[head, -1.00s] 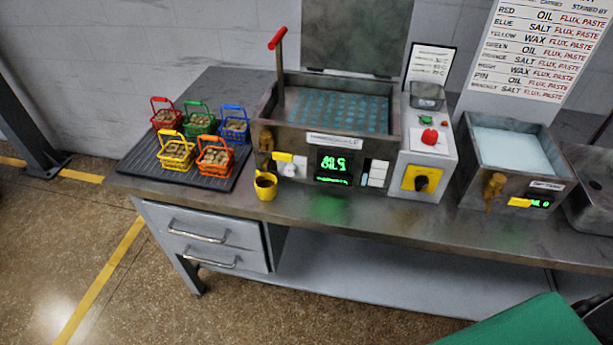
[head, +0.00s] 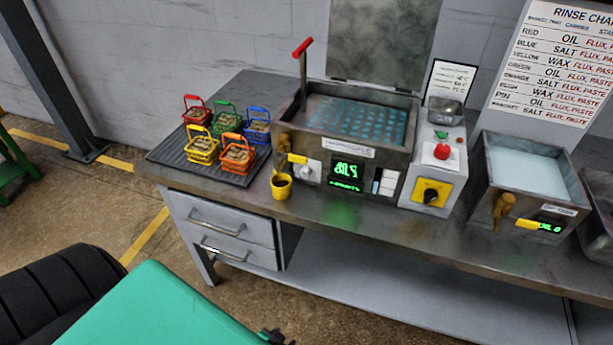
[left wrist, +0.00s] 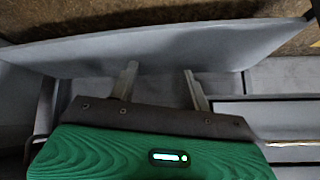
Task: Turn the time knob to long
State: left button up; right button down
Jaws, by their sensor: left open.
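A white knob (head: 307,172) sits on the front panel of the ultrasonic bath (head: 353,152), left of its green lit display (head: 347,174). A black knob (head: 431,196) on a yellow plate is on the control box right of the bath. Their markings are too small to read, so I cannot tell which is the time knob or its setting. My left gripper (head: 275,337) is at the bottom edge of the head view, below the bench and apart from both knobs. In the left wrist view my left gripper (left wrist: 158,72) is open and empty. My right gripper is not in view.
Several coloured baskets stand on a black mat (head: 180,158) to the left. A rinse tank (head: 520,205) stands at right. Below are drawers (head: 222,235) and a grey shelf (head: 400,285).

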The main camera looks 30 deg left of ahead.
pick_arm(q)
jog(key=w+r+t, duration=0.2)
jog(key=w+r, duration=0.3)
jog(key=r, duration=0.2)
jog(key=n+t+y+p, duration=0.1)
jog(key=t+y+p, duration=0.15)
jog(key=t, duration=0.55)
send_near(304, 176)
jog(key=w+p, duration=0.1)
jog(key=w, duration=0.3)
jog(key=w+a+p, duration=0.1)
jog(key=w, duration=0.2)
jog(key=shift+a+r+p, duration=0.1)
jog(key=shift+r+p, duration=0.25)
jog(key=shift+w+a+f, duration=0.1)
jog(key=shift+w+a, duration=0.05)
jog(key=shift+w, duration=0.6)
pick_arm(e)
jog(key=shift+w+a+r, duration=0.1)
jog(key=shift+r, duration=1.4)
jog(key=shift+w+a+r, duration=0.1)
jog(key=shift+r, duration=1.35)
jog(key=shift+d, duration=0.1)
pick_arm(q)
jog(key=c, duration=1)
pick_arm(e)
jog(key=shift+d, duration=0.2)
